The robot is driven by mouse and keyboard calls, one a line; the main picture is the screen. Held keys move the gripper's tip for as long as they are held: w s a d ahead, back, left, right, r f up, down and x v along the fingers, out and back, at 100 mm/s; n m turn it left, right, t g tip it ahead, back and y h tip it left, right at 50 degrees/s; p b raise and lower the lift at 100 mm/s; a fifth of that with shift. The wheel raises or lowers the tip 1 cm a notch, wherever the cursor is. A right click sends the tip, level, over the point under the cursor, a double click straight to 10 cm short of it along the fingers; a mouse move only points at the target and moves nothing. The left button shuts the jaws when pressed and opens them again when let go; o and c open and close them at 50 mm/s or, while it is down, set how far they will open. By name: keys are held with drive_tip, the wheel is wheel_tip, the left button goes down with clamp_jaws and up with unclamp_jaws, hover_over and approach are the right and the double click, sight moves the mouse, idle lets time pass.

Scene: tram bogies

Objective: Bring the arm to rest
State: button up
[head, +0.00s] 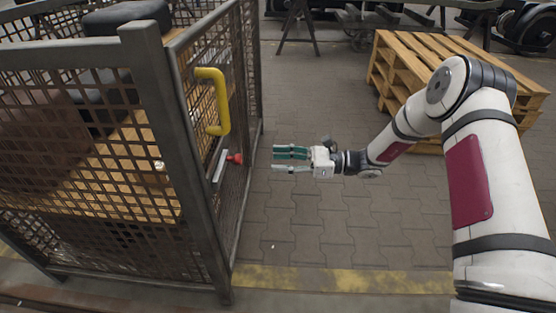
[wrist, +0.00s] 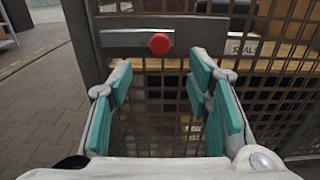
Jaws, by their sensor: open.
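My arm stretches in from the right of the head view, with my gripper (head: 290,159) pointing left toward a metal mesh cage (head: 150,90). In the wrist view my gripper (wrist: 160,100) is open, its teal-padded fingers apart with nothing between them. A red knob (head: 236,158) on a light metal strip sits on the cage's side, left of the fingertips and apart from them. In the wrist view the red knob (wrist: 160,43) shows beyond and above the gap between the fingers. A yellow handle (head: 219,100) is fixed to the cage above the knob.
Stacked wooden pallets (head: 420,65) stand at the back right, behind my arm. The paved floor (head: 320,220) between cage and arm is clear. A yellow line (head: 340,279) crosses the floor in front. Inside the cage are wooden boards and dark items. A label (wrist: 243,47) hangs behind the mesh.

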drive_tip(key=s+d+r+n+g+h, duration=0.2)
drive_tip(key=s+r+n+h, duration=0.25)
drive_tip(key=s+r, duration=0.5)
drive_tip(key=s+d+r+n+g+h, duration=0.35)
drive_tip(key=s+r+n, duration=0.25)
drive_tip(key=s+r, duration=0.3)
drive_tip(key=s+d+n+t+h, duration=0.3)
drive_tip(key=s+d+h, duration=0.35)
drive_tip(key=s, duration=0.65)
drive_tip(key=s+d+n+t+h, duration=0.35)
drive_tip(key=s+d, duration=0.55)
drive_tip(key=s, duration=0.3)
wheel_tip(320, 180, up, 35)
drive_tip(key=d+n+t+p, duration=0.1)
drive_tip(key=t+p, duration=0.2)
drive_tip(key=p, duration=2.9)
drive_tip(key=shift+s, duration=0.2)
drive_tip(key=shift+f, duration=0.1)
